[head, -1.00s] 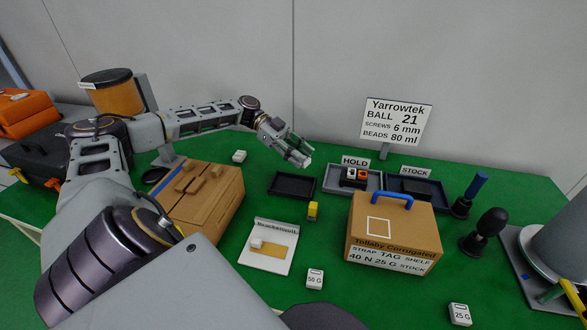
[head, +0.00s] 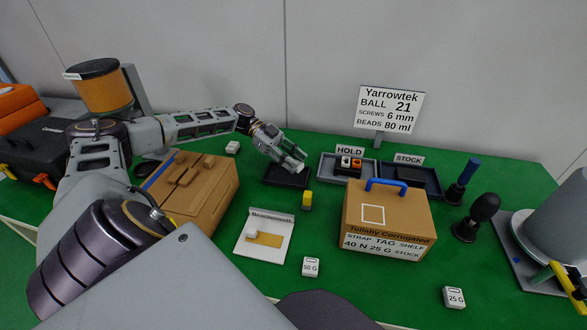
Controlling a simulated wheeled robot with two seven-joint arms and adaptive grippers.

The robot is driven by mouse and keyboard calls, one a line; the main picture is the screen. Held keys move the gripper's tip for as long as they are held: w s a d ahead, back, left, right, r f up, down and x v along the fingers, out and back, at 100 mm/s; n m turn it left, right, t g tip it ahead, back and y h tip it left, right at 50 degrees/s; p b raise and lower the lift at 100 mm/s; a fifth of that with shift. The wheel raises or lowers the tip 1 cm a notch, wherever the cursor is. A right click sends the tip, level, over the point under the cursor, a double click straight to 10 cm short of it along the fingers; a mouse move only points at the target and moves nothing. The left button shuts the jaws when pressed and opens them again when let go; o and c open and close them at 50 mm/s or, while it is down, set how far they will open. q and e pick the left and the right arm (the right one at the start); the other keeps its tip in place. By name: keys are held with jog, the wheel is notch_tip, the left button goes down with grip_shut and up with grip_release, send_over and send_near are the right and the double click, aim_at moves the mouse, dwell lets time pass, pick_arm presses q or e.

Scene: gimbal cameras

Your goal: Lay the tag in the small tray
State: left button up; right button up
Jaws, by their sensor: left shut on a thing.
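The small black tray (head: 272,181) lies on the green table left of the HOLD tray. My left gripper (head: 298,168) is over its back right part, pointing down to the right, and hides part of it. The gripper is shut on a small pale thing at its fingertips, taken to be the tag. The thing is too small and too covered to make out clearly. I cannot tell whether it touches the tray. My right gripper is not in view.
A yellow block (head: 307,200) stands just in front of the tray. The HOLD tray (head: 326,172) is close on the right, with the STOCK tray (head: 434,192) beyond. A handled cardboard box (head: 400,217) and a brown wooden case (head: 205,205) stand nearer.

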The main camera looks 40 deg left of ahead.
pick_arm(q)
jog(key=shift+f, duration=1.8)
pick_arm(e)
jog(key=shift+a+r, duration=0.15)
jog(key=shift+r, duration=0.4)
pick_arm(q)
jog(key=shift+f+b, duration=0.2)
jog(key=shift+b, duration=0.1)
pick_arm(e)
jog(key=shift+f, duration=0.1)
pick_arm(q)
jog(key=o, duration=0.5)
jog(key=shift+o, duration=0.3)
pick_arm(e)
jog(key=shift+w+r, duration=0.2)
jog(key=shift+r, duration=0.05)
pick_arm(q)
jog(key=shift+r, duration=0.15)
